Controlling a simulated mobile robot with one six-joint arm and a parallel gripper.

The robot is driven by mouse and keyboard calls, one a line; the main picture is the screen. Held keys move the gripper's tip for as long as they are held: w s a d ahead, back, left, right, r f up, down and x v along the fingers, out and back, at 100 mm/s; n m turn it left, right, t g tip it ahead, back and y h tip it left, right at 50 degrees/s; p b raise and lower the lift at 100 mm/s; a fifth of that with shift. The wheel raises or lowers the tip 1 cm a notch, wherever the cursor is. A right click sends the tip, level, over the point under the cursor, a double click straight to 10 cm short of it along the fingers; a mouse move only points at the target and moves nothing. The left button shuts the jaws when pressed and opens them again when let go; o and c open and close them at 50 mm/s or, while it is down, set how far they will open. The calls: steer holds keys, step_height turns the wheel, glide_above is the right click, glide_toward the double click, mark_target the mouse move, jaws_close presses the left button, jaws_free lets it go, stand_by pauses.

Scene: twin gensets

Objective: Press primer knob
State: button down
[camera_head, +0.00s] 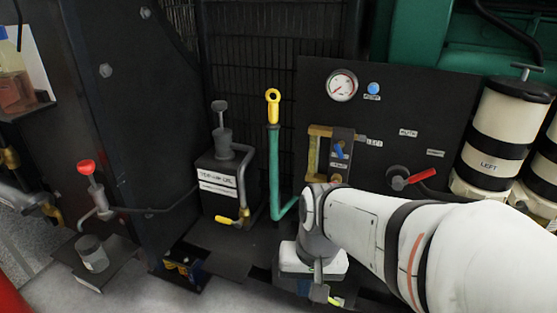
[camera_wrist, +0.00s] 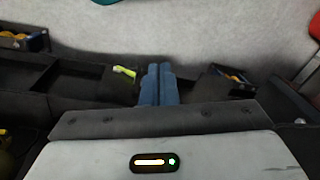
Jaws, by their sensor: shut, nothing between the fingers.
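No knob in view is marked as a primer. A grey T-shaped knob (camera_head: 526,68) stands on top of the cream and black canister (camera_head: 490,135) labelled LEFT, at the right of the head view. My gripper (camera_head: 319,292) points down in the lower middle of the head view, below the panel and apart from both knobs. In the wrist view its blue-grey fingers (camera_wrist: 158,84) are together and empty.
A black panel (camera_head: 385,115) carries a gauge (camera_head: 342,85), a blue button (camera_head: 373,88), a blue-handled valve (camera_head: 340,151) and a red-handled switch (camera_head: 410,178). A yellow-ringed dipstick (camera_head: 273,105) stands left of it. Dark trays (camera_wrist: 90,82) lie under the fingers.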

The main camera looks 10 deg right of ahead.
step_height(320, 180, down, 6)
steer(key=w+a+m+y+b, duration=0.1)
steer(key=a+m+y+b, duration=0.3)
steer(key=m, duration=0.9)
steer(key=w+d+m+t+y+b, duration=0.45)
steer(key=w+m+t+b, duration=0.25)
steer(key=m, duration=0.8)
steer(key=w+d+m+t+h+b, duration=0.2)
steer(key=d+m+t, duration=0.3)
steer(key=d+m, duration=0.3)
steer(key=w+d+r+m+t+h+b, duration=0.1)
steer(key=d+m+t+h, duration=0.3)
steer(key=d+m, duration=0.5)
steer(key=w+m+t+b, duration=0.1)
steer(key=m, duration=0.2)
steer(key=shift+w+d+r+t+b, duration=0.15)
steer(key=shift+d+r+t+b, duration=0.15)
steer(key=shift+b, duration=0.05)
steer(key=shift+w, duration=0.1)
